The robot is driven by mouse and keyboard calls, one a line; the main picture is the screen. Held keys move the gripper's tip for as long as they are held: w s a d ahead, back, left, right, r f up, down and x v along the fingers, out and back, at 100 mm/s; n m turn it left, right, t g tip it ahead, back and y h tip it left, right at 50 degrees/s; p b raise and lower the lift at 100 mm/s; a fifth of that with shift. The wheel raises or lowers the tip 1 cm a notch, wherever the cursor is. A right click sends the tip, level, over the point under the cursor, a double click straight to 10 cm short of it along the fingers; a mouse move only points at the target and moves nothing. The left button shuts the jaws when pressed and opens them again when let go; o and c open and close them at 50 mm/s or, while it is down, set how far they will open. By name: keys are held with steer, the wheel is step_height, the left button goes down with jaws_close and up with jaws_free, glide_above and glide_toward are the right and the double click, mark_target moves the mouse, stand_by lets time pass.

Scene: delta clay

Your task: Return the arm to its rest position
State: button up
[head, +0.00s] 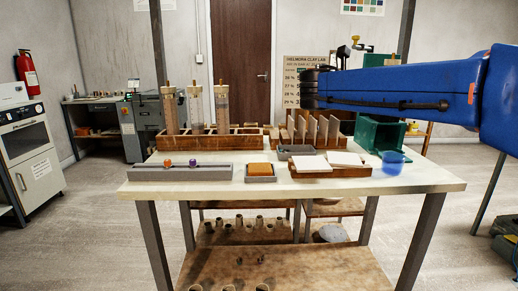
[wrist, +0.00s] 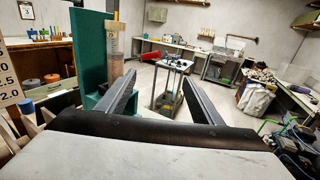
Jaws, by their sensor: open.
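My blue arm (head: 400,85) reaches in from the right in the head view, raised above the back right of the table (head: 225,187). Its gripper end lies toward the middle of that view, and the jaws cannot be made out there. In the wrist view my gripper (wrist: 170,82) shows two dark fingers spread wide apart. Nothing is between them except the distant room. A green block-like stand (wrist: 90,48) and a clear cylinder (wrist: 116,52) rise close beside the left finger.
The table's front right is clear.

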steer(key=s+d+f+m+g+y, duration=0.2)
steer(key=s+f+m+y, duration=0.25)
steer(key=s+f, duration=0.6)
steer(key=s+d+f+m+g+y, duration=0.2)
steer(key=s+f+m+y, duration=0.3)
steer(key=s+f, duration=0.55)
steer(key=s+a+f+m+y, duration=0.3)
steer(key=s+a+f+m, duration=0.2)
steer(key=f, duration=0.4)
steer(key=s+a+f+m+y, duration=0.3)
steer(key=s+a+f+m, duration=0.2)
steer(key=s+f+m, duration=0.2)
steer(key=shift+s+a+f+m, duration=0.15)
steer(key=shift+s+f+m, duration=0.15)
steer(key=shift+f+m, duration=0.95)
steer(key=shift+f, duration=0.15)
